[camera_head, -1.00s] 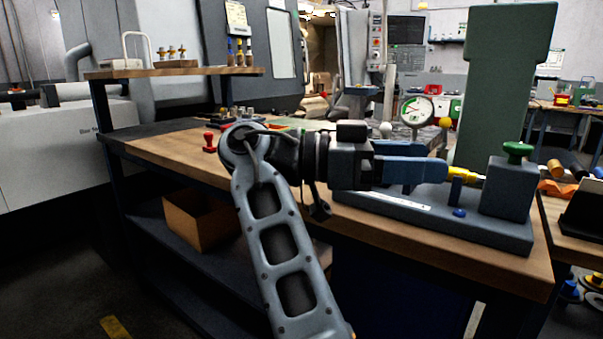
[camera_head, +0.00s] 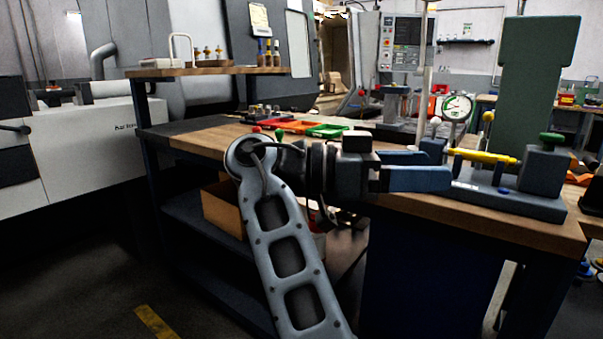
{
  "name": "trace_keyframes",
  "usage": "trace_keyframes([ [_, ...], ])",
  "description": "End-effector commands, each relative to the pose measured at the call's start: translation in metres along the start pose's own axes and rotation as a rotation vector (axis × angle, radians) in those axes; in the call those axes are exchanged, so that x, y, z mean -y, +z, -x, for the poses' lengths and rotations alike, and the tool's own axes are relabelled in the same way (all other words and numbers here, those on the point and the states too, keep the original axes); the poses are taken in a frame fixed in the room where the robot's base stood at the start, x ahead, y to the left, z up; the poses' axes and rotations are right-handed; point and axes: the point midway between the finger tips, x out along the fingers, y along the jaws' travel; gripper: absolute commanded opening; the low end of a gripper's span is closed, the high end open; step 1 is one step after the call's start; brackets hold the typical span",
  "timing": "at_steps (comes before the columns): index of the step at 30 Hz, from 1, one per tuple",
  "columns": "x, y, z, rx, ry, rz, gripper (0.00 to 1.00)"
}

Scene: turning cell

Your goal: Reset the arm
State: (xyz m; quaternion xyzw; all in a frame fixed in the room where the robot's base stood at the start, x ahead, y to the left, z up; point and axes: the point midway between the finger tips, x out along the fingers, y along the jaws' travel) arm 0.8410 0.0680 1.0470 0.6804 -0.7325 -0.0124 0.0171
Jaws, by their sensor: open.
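My gripper (camera_head: 445,168) is at the end of my arm, held sideways over the front edge of the workbench. Its two blue fingers point right and are spread apart, with nothing between them. A yellow cylindrical part (camera_head: 482,156) lies across the grey fixture (camera_head: 520,202) on the bench, just right of the fingertips. The nearer finger's tip overlaps the left end of the fixture in the picture; I cannot tell whether they touch.
A tall green column (camera_head: 533,85) and a green-knobbed block (camera_head: 546,166) stand at the right. A dial gauge (camera_head: 457,108) is behind the fixture. Red and green trays (camera_head: 326,131) lie further back on the wooden workbench (camera_head: 205,141). The floor at the left is free.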

Motion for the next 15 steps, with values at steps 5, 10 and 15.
trace_keyframes([
  [5,0.006,0.016,-0.009,-0.018,-0.051,0.054,0.65],
  [10,0.014,0.039,-0.021,-0.037,-0.119,0.127,0.65],
  [15,0.022,0.072,-0.038,-0.061,-0.215,0.225,0.65],
])
